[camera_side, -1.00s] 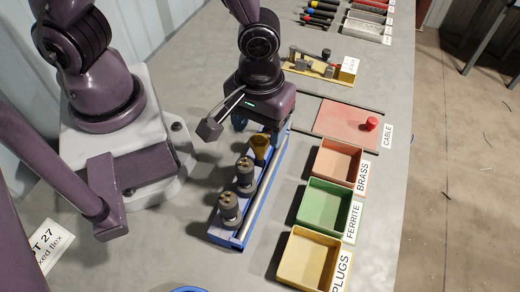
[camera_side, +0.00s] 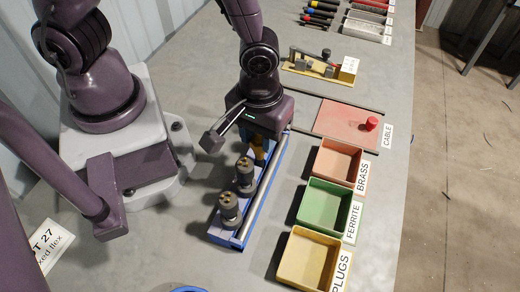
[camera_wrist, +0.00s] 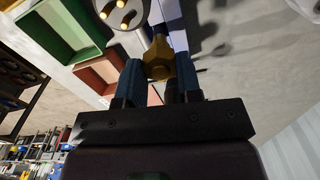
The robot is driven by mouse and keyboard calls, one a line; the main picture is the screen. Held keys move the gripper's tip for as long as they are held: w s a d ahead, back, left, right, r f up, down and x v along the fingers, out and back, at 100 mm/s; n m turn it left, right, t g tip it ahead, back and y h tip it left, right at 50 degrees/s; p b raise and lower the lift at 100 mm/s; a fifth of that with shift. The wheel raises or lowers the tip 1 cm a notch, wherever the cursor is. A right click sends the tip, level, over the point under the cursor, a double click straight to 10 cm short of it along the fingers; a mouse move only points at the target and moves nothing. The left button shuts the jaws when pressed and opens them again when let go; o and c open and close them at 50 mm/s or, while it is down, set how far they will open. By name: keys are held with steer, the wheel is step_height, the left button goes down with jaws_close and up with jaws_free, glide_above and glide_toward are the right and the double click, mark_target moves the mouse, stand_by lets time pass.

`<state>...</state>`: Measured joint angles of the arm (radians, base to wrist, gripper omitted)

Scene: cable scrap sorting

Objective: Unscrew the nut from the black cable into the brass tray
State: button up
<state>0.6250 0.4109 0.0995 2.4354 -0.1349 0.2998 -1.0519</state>
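The brass nut (camera_side: 259,152) is at the far end of the blue rack, under my gripper (camera_side: 258,143). In the wrist view the nut (camera_wrist: 158,62) is a hexagonal brass piece between the two blue fingers of my gripper (camera_wrist: 160,72). The fingers sit on either side of it with little or no gap; I cannot tell whether they press on it. The black cable cannot be made out. The brass tray (camera_side: 320,157) is the orange-pink box labelled BRASS, right of the rack, and looks empty.
The blue rack (camera_side: 222,238) also holds two dark round plugs with brass pins (camera_side: 244,172) (camera_side: 229,207). The green ferrite tray (camera_side: 309,212) and yellow plugs tray (camera_side: 288,262) stand nearer. The pink cable mat (camera_side: 340,122) with a red knob lies beyond the brass tray.

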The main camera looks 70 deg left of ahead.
steer(key=shift+c, duration=0.7)
steer(key=n, duration=1.7)
steer(key=shift+n, duration=0.3)
steer(key=n, duration=0.6)
steer(key=o, duration=1.1)
